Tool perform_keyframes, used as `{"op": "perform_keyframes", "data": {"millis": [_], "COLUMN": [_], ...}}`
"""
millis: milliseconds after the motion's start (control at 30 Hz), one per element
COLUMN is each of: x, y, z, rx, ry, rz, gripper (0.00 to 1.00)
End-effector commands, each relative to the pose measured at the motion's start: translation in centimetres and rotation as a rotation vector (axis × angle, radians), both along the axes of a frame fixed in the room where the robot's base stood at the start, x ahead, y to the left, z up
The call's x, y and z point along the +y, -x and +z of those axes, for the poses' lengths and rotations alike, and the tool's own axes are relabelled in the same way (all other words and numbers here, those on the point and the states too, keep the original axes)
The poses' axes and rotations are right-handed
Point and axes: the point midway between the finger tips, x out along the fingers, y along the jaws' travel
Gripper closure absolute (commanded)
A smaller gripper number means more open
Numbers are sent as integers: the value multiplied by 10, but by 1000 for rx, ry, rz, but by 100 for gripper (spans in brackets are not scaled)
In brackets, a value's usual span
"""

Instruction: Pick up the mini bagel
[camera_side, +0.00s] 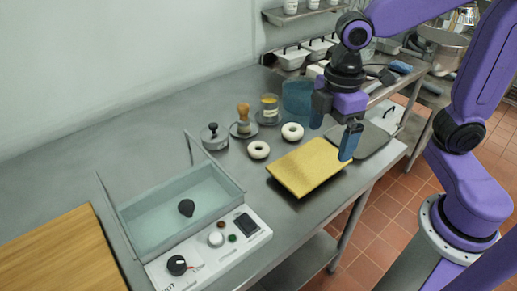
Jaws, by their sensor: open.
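My gripper (334,130) is open and points down, to the right of both bagels and above the far side of the yellow board. Its two blue fingers are apart with nothing between them. Neither finger touches a bagel.
A yellow board (309,167) lies in front of the bagels. A glassy basin (165,218) with controls is left; a grey tray (374,140) is right.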

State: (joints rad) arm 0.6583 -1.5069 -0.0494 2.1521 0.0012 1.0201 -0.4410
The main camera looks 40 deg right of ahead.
Motion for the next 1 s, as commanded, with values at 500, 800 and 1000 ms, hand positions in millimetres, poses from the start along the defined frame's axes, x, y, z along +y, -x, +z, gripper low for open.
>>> {"op": "perform_keyframes", "data": {"millis": [500, 800, 1000], "x": [22, 13, 12], "y": [-173, -212, -212], "z": [10, 7, -19], "rx": [7, 10, 15], "ry": [15, 17, 18], "rz": [258, 329, 331], "gripper": [0, 0, 0]}}
